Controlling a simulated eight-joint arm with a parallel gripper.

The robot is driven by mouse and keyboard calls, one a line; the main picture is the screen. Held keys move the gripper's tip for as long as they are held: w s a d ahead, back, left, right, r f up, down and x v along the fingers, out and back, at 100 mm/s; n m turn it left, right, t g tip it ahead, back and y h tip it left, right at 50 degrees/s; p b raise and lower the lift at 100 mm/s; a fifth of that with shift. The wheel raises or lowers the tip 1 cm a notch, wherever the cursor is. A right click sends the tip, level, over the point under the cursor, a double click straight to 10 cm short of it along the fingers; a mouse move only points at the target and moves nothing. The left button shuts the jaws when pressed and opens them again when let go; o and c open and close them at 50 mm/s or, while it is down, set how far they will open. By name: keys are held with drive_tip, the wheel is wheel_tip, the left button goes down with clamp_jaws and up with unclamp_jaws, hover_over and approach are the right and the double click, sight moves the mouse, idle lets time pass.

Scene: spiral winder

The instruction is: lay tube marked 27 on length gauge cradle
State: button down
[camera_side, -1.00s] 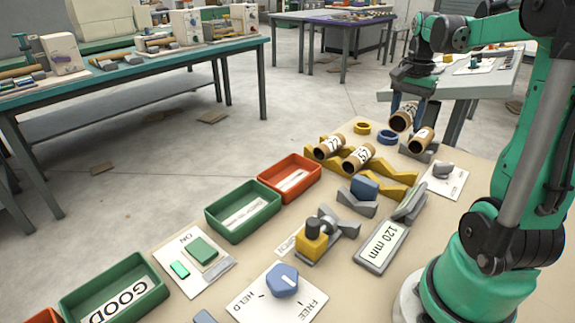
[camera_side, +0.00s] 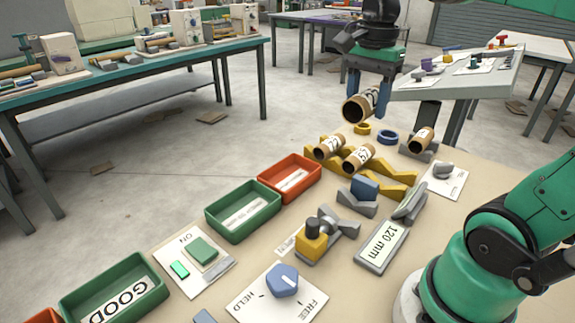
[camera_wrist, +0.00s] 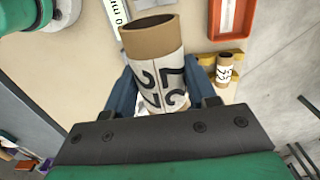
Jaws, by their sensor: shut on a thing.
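My gripper (camera_side: 368,98) is shut on a cardboard tube (camera_side: 352,110) with a white label, held in the air above the far end of the bench. Two more labelled tubes (camera_side: 328,147) (camera_side: 358,159) lie on the yellow rack (camera_side: 398,175). Another labelled tube (camera_side: 422,138) rests on a grey cradle (camera_side: 415,153). A grey V cradle with a blue block (camera_side: 364,188) stands near the 120 mm display (camera_side: 380,245); its V is empty.
Red (camera_side: 290,178) and green (camera_side: 243,211) trays line the left edge. A yellow clamp block with a black knob (camera_side: 313,242), a blue HELD/FREE knob (camera_side: 282,280) and a green button (camera_side: 203,249) stand nearer.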

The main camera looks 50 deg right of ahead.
wheel_tip(320, 180, down, 19)
drive_tip(key=shift+f, duration=0.2)
idle(0.5)
drive_tip(key=shift+f, duration=0.6)
drive_tip(key=shift+c, duration=1.4)
unclamp_jaws()
wheel_tip(320, 180, up, 13)
drive_tip(key=w+a+f+n+t, duration=0.1)
drive_tip(key=w+a+n+t, duration=0.2)
drive_tip(key=n, duration=1.5)
drive_tip(key=a+t, duration=0.4)
drive_tip(key=a, duration=0.3)
